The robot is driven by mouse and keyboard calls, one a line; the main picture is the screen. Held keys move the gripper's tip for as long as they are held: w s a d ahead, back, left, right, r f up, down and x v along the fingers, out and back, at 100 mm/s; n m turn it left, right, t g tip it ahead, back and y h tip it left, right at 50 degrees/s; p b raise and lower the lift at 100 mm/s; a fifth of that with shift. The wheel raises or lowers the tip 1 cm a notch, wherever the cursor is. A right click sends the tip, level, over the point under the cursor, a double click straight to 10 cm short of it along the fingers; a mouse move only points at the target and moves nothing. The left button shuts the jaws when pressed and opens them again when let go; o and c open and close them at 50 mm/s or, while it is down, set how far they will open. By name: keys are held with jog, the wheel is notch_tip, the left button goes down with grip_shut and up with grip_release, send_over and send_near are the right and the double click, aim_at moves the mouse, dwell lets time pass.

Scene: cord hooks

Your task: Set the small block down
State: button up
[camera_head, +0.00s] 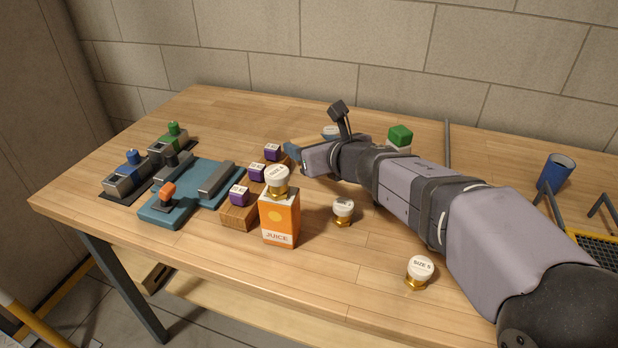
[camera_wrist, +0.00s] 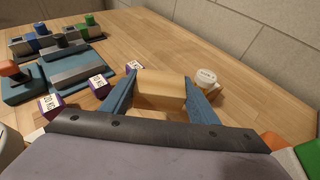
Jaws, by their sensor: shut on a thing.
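My gripper (camera_wrist: 160,78) is shut on a small plain tan block (camera_wrist: 161,92), with a blue finger on each side of it in the wrist view. The block looks level between the fingers. I cannot tell whether it touches the table or hangs just above it. In the head view my gripper (camera_head: 293,152) is low over the table, behind the juice carton and close to the far end of the row of purple weights. The block itself is mostly hidden there by the gripper and cannot be made out clearly.
A juice carton (camera_head: 280,219) carries a white-capped piece (camera_head: 278,181). A green block (camera_head: 400,135) and blue cup (camera_head: 556,174) are right.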

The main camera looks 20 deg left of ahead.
jog(key=shift+f+b, duration=0.45)
jog(key=shift+f, duration=0.55)
jog(key=shift+f+b, duration=1.5)
jog(key=shift+f, duration=0.35)
jog(key=shift+f+b, duration=0.4)
jog(key=shift+f, duration=0.15)
